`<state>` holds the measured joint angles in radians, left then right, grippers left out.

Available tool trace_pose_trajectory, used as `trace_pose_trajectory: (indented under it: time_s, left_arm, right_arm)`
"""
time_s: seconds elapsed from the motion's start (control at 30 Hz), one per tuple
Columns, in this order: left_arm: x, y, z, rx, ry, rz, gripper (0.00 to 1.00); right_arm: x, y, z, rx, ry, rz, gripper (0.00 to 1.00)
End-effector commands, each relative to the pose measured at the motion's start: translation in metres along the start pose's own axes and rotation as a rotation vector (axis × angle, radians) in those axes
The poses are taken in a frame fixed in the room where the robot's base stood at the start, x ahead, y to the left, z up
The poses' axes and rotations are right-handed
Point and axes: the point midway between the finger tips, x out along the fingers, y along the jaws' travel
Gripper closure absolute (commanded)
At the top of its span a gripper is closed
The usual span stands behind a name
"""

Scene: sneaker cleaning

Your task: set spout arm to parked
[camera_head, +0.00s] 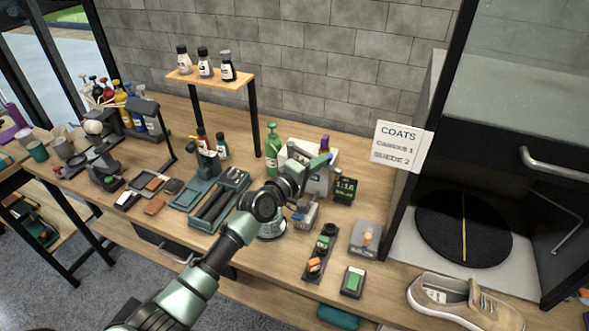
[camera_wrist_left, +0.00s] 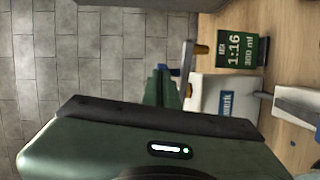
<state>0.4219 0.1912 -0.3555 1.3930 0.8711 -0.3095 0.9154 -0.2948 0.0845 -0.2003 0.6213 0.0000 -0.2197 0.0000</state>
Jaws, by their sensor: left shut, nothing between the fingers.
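The white dispenser (camera_head: 321,184) stands at the middle of the bench, partly hidden behind my left gripper (camera_head: 327,158). In the left wrist view the dispenser (camera_wrist_left: 212,92) has a blue label, and a grey-blue bar with a brass-coloured end (camera_wrist_left: 200,49) shows at its upper side. This looks like the spout arm, but its exact position is hard to tell. My left gripper's green fingers (camera_wrist_left: 164,75) are shut and empty close beside that bar. I cannot tell whether they touch it. My right gripper is not in view.
A dark display reading 1:16 (camera_head: 344,189) stands right of the dispenser. A green spray bottle (camera_head: 273,150) stands behind my left wrist. A teal tray (camera_head: 220,205), a bottle shelf (camera_head: 208,78) and a beige sneaker (camera_head: 463,304) are around. Bare wood shows right of the display.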

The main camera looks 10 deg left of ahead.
Motion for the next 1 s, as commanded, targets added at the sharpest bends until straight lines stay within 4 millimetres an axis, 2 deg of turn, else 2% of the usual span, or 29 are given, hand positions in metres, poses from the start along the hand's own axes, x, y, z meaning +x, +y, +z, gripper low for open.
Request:
trace_pose_trajectory:
  time_s: [0.2, 0.4, 1.0]
  left_arm:
    - [0.018, 0.001, 0.004, 0.000, 0.001, 0.001, 1.00]
    - [0.026, 0.003, 0.005, 0.000, 0.001, 0.000, 1.00]
    - [0.028, 0.004, 0.005, 0.000, 0.002, 0.000, 1.00]
  right_arm:
    - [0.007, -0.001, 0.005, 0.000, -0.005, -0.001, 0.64]
    - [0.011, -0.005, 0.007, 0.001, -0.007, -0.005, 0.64]
    - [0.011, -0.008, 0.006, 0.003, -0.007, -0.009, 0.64]
